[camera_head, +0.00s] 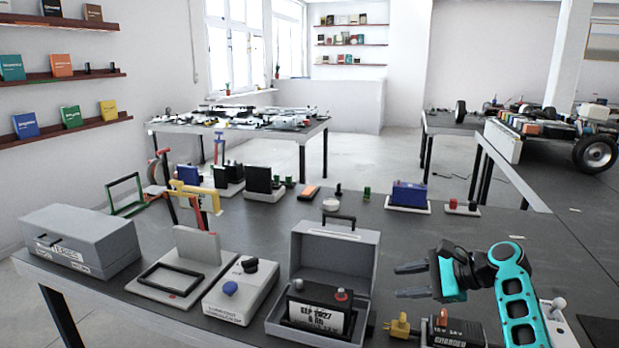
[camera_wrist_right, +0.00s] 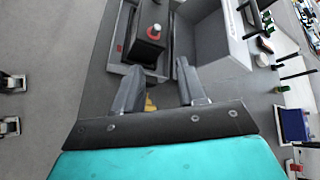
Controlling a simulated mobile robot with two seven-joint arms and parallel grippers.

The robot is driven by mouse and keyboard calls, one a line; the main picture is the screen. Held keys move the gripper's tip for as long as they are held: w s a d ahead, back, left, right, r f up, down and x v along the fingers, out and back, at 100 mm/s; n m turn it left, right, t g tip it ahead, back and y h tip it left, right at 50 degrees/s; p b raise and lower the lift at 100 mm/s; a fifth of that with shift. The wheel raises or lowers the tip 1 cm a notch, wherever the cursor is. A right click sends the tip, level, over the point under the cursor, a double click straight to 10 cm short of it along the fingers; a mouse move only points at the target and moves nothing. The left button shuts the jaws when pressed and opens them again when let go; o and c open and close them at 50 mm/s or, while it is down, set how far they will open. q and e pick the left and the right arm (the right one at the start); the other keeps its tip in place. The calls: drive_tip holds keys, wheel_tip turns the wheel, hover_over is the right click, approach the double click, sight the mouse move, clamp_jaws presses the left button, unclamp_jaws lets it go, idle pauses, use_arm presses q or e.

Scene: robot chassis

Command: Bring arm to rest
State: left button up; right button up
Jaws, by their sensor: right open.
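My right arm comes in at the lower right of the head view, with teal links. Its gripper (camera_head: 412,280) is open, points left and holds nothing above the dark table (camera_head: 420,240). In the right wrist view the gripper (camera_wrist_right: 160,85) also shows its two fingers apart with nothing between them. An open grey case (camera_head: 365,260) with a black battery (camera_head: 318,315) inside stands just left of the gripper; the battery also shows in the wrist view (camera_wrist_right: 150,40). My left gripper is not in view.
A charger box (camera_head: 455,330) and a yellow connector (camera_head: 400,325) sit below the right gripper. A switch box (camera_head: 238,290), a frame stand (camera_head: 180,275) and a closed grey toolbox (camera_head: 80,240) stand to the left. A blue block (camera_head: 410,194) stands farther back. The table's middle has free room.

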drive_tip(key=s+d+f+n+g+h, duration=0.1)
drive_tip(key=s+f+n+h, duration=0.35)
drive_tip(key=s+f, duration=0.4)
drive_tip(key=s+d+f+n+g+h, duration=0.1)
drive_tip(key=s+f+n+h, duration=0.35)
drive_tip(key=s, duration=0.75)
drive_tip(key=s+a+r+n+h, duration=0.15)
drive_tip(key=s+n, duration=0.75)
drive_tip(key=s, duration=0.9)
drive_tip(key=w+a+f+t+y, duration=0.2)
drive_tip(key=w+a+f+t, duration=0.1)
drive_tip(key=w+f+t, duration=0.3)
wheel_tip(320, 180, down, 2)
drive_tip(key=shift+w+f+n+t, duration=0.3)
drive_tip(key=shift+w+t, duration=0.1)
drive_tip(key=shift+w, duration=0.35)
